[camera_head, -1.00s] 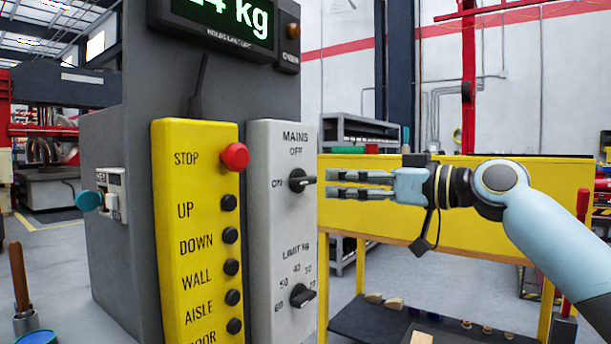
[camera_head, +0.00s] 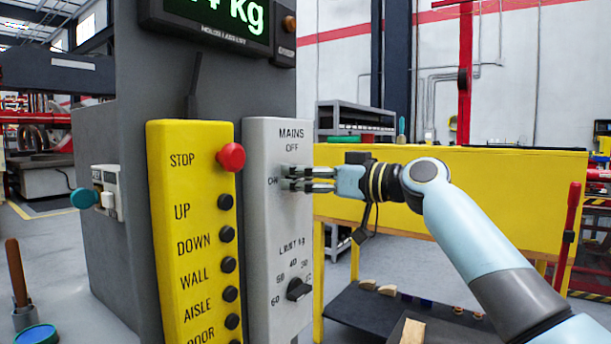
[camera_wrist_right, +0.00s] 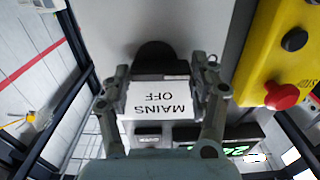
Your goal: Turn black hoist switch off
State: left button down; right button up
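The black MAINS switch is a rotary knob on the light grey panel (camera_head: 262,225), with OFF printed above it and ON to its left. In the head view my right gripper (camera_head: 287,179) is at the panel and its fingers mostly hide the knob. In the right wrist view the black knob (camera_wrist_right: 155,55) sits between the two fingertips, with the upside-down MAINS OFF label below it. The fingers are apart, one on each side of the knob, and a gap seems to show beside it. The knob's exact pointing is hidden. My left gripper is not in view.
A yellow panel (camera_head: 188,262) with a red STOP button (camera_head: 231,157) and several black buttons is just left of the grey panel. A LIMIT KG knob (camera_head: 298,289) is below the switch. A yellow workbench (camera_head: 480,200) stands behind my right arm.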

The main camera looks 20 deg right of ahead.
jog(key=c, duration=0.7)
jog(key=shift+o, duration=0.2)
jog(key=shift+m, duration=0.3)
jog(key=shift+w+d+m+p, duration=0.15)
jog(key=shift+m+p, duration=0.8)
jog(key=shift+m, duration=1.75)
jog(key=shift+w+d+m+p, duration=0.1)
jog(key=shift+m+p, duration=0.8)
jog(key=shift+m, duration=1.8)
jog(key=shift+w+d+m+p, duration=0.15)
jog(key=shift+m+p, duration=0.8)
jog(key=shift+m, duration=1.75)
jog(key=shift+s+f, duration=0.1)
jog(key=o, duration=1.2)
